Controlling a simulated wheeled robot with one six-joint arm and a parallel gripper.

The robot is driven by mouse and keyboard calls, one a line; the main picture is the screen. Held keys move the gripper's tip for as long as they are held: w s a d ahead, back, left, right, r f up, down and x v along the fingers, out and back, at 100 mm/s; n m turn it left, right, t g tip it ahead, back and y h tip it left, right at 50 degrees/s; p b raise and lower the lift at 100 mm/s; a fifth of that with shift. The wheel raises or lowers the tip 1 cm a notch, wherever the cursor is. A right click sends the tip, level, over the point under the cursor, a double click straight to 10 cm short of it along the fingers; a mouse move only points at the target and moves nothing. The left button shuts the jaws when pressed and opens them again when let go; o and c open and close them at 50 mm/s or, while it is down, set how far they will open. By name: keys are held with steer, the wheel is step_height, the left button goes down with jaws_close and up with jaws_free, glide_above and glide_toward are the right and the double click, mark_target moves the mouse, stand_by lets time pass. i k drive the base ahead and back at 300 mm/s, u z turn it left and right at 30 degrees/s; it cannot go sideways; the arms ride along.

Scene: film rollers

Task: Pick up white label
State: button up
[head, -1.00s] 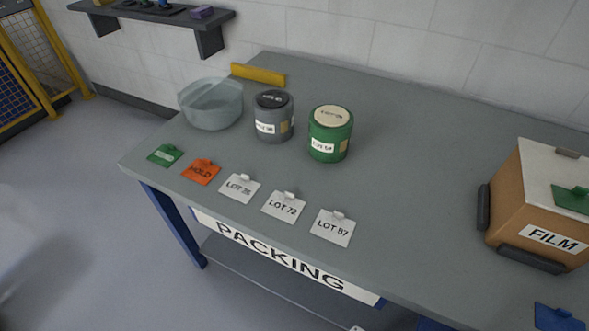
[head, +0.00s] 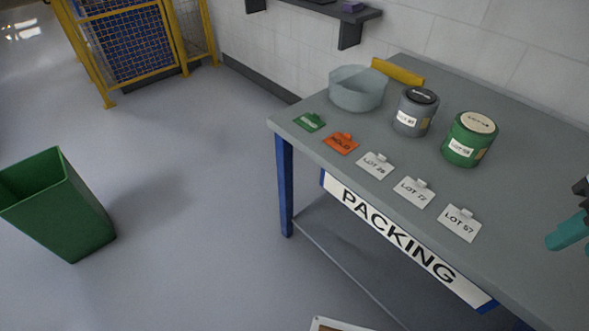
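Three white labels lie flat in a row near the front edge of the packing table (head: 520,215). The left one (head: 375,165) has small print that looks like LOT 26 or similar. The middle one, LOT 72 (head: 413,192), is next to it, and LOT 57 (head: 460,223) is at the right. Each has a small raised tab at its back edge. My gripper (head: 566,233) shows only in part at the right edge, with a teal finger over the table, right of LOT 57 and apart from it. Its opening is cut off by the frame.
A green tag (head: 309,122) and an orange HOLD tag (head: 341,143) lie left of the labels. Behind stand a clear bowl (head: 357,89), a grey canister (head: 414,112) and a green canister (head: 469,139). A green bin (head: 58,205) stands on open floor at left.

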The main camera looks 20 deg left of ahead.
mark_target(375, 166)
steer(key=u, duration=0.4)
steer(key=k, duration=0.45)
steer(key=u, duration=0.05)
steer(key=i, duration=0.45)
steer(key=u, duration=0.45)
steer(key=k, duration=0.55)
steer(key=u, duration=1.05)
steer(key=i, duration=1.15)
steer(key=z, duration=0.8)
steer(key=i, duration=0.65)
steer(key=z, duration=0.55)
